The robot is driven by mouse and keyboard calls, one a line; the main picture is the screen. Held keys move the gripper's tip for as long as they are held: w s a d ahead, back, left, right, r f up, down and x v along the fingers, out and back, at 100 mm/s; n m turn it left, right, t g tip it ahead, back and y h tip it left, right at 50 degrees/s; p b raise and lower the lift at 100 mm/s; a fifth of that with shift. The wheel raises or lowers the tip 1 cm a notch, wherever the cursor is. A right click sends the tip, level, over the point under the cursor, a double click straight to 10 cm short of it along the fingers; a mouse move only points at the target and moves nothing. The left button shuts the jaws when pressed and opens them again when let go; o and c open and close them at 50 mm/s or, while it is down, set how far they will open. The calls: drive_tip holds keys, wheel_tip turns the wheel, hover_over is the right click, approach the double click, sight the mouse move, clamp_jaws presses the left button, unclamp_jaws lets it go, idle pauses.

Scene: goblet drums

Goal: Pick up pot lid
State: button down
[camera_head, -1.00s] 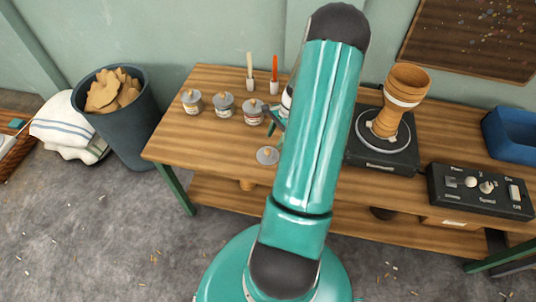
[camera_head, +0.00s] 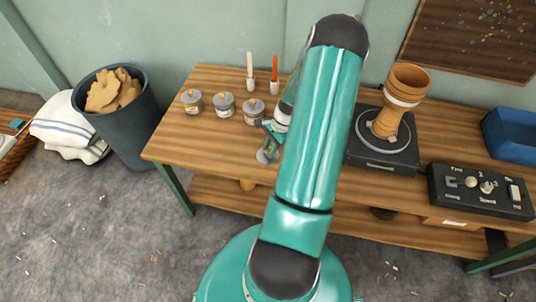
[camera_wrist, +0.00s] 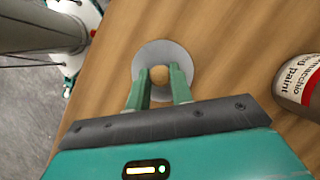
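The pot lid is a small grey disc with a round wooden knob. It lies flat on the wooden workbench (camera_head: 210,150) near its front edge, partly covered by my gripper in the head view. In the wrist view the pot lid (camera_wrist: 154,49) is straight ahead. My gripper (camera_wrist: 160,72) is open, with its two green fingers on either side of the knob. I cannot tell whether either finger touches it. In the head view my gripper (camera_head: 269,146) is just over the lid.
Several paint tins (camera_head: 224,105) stand behind the lid; one tin (camera_wrist: 302,84) is close on the right in the wrist view. Two brushes stand at the back. A goblet drum (camera_head: 390,115) sits on a turntable, right of my arm. The bench's left front is clear.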

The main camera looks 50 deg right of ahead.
drive_tip(key=shift+r, duration=0.1)
drive_tip(key=shift+r, duration=0.2)
wheel_tip(320, 180, up, 2)
drive_tip(key=shift+r, duration=0.1)
drive_tip(key=s+a+r, duration=0.2)
drive_tip(key=s+r, duration=0.8)
drive_tip(key=s, duration=0.3)
drive_tip(key=shift+s, duration=0.4)
drive_tip(key=shift+a+r, duration=0.1)
drive_tip(key=shift+r, duration=0.45)
